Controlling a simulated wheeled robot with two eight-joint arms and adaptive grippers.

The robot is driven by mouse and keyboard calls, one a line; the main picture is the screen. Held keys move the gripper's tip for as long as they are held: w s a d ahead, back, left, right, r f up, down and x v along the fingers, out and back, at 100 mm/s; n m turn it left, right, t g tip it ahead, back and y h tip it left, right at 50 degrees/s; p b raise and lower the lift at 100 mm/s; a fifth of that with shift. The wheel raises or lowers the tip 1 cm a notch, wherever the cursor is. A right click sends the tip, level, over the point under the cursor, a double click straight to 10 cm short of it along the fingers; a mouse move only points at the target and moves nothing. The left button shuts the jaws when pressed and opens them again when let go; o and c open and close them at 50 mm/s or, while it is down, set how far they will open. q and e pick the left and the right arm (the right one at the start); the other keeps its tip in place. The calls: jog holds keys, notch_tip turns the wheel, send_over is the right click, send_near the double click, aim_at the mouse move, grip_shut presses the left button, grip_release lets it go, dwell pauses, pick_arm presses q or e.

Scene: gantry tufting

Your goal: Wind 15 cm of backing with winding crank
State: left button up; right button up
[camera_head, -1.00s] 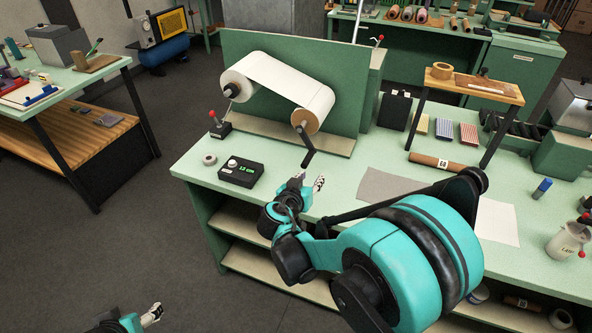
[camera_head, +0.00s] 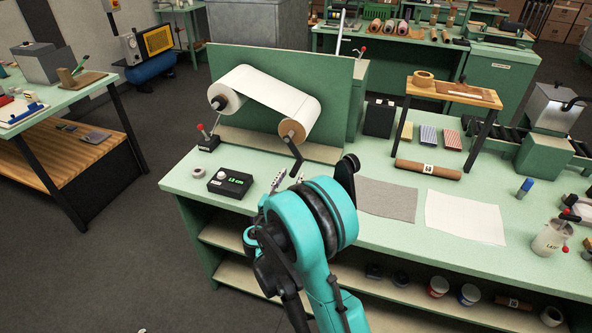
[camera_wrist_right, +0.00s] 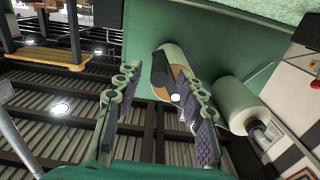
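White backing (camera_head: 262,95) runs between a left roll (camera_head: 226,97) and a right roll (camera_head: 297,124) in front of a green upright panel. The winding crank (camera_head: 295,160), a black arm with a handle, hangs down from the right roll's end. My right gripper (camera_head: 289,180) is just below the crank in the head view, partly hidden by my arm. In the right wrist view, its fingers (camera_wrist_right: 163,82) are spread and empty, with the dark crank handle (camera_wrist_right: 160,68) seen between and beyond them. Only a tiny tip of my left gripper (camera_head: 143,331) shows at the bottom edge.
A black counter box (camera_head: 230,182) with a lit green display stands left of the gripper, digits hard to read. A tape roll (camera_head: 198,171) and a red-knobbed lever (camera_head: 208,140) are nearby. Grey (camera_head: 388,200) and white (camera_head: 465,217) sheets lie to the right.

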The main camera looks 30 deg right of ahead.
aim_at(296, 168)
jog(key=b+x, duration=0.1)
jog(key=x, duration=0.4)
jog(key=shift+w+d, duration=0.1)
jog(key=shift+d, duration=0.05)
grip_shut()
